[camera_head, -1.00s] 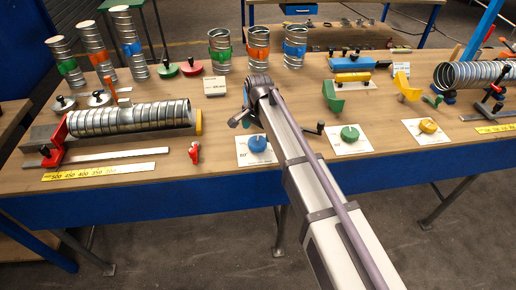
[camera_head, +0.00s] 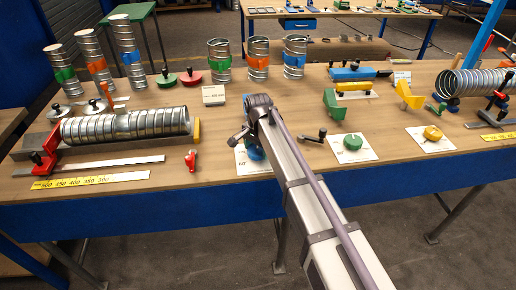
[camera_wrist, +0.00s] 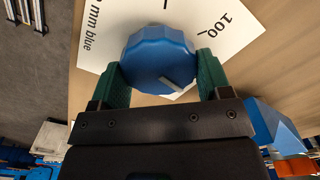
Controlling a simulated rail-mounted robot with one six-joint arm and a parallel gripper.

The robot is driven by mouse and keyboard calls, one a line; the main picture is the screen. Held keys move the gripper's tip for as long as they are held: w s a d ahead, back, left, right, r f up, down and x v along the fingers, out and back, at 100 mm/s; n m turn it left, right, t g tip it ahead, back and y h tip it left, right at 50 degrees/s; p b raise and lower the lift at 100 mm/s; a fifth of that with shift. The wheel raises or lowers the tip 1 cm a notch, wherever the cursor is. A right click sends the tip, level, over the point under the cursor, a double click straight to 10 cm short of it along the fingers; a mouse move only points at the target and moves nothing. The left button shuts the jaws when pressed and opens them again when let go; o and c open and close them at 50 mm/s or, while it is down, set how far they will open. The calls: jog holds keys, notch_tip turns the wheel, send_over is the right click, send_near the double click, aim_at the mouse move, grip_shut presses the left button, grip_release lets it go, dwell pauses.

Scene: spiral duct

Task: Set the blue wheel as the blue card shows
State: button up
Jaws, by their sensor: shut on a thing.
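The blue wheel (camera_wrist: 160,58) is a faceted knob with one pale pointer mark near its lower right edge in the wrist view. I cannot make out which small sign is the blue card.
A green wheel (camera_head: 352,142) and a yellow wheel (camera_head: 432,133) stand on plates to the right. A red clamp piece (camera_head: 191,160) lies to the left. Ringed cans with blue, orange and green bands stand behind, and a spiral duct (camera_head: 125,124) lies at left.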

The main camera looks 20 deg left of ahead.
jog(key=shift+n, duration=0.3)
jog(key=shift+c, duration=0.3)
jog(key=n, duration=0.6)
jog(key=shift+a, duration=0.15)
jog(key=n, duration=0.3)
jog(key=shift+n, duration=0.4)
jog(key=shift+s+a+n, duration=0.1)
jog(key=shift+n, duration=1.6)
jog(key=o, duration=0.9)
